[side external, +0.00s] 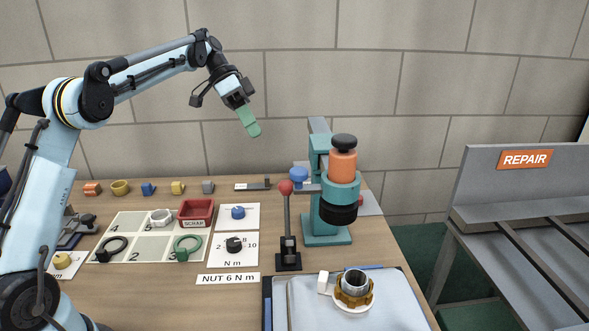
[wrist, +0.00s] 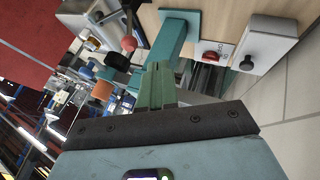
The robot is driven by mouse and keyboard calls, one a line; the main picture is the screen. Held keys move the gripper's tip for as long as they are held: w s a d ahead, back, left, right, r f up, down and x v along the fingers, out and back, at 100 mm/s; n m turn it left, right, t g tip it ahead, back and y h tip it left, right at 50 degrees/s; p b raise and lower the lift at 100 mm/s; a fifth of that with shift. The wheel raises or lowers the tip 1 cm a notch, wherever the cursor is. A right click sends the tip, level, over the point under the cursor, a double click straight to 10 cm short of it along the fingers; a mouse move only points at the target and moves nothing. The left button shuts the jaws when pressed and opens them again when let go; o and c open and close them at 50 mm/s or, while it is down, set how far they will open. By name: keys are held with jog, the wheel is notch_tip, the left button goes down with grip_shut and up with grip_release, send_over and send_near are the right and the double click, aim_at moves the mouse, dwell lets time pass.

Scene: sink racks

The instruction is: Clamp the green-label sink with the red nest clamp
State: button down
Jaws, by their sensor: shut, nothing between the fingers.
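My gripper (side external: 249,121) is raised at the upper left in the side view, high above the table, with its green fingers together and empty. The fingers also show in the wrist view (wrist: 157,88). A clamp lever with a red ball knob (side external: 286,187) stands upright on a black base (side external: 288,261), left of the teal press; the red knob also shows in the wrist view (wrist: 129,44). No green label can be made out in either view, so I cannot tell which thing is the green-label sink. My gripper touches nothing.
The teal press (side external: 325,227) carries an orange cylinder (side external: 342,165). A light tray (side external: 390,306) at the front holds a brass-coloured ringed part (side external: 354,288). A numbered mat (side external: 128,222) with rings and a red scrap bin (side external: 196,213) lie left. A repair bench (side external: 480,190) stands right.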

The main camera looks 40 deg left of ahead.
jog(key=s+d+f, duration=0.2)
jog(key=d+f, duration=0.5)
jog(key=d, duration=0.2)
jog(key=shift+d, duration=0.15)
dwell(0.6)
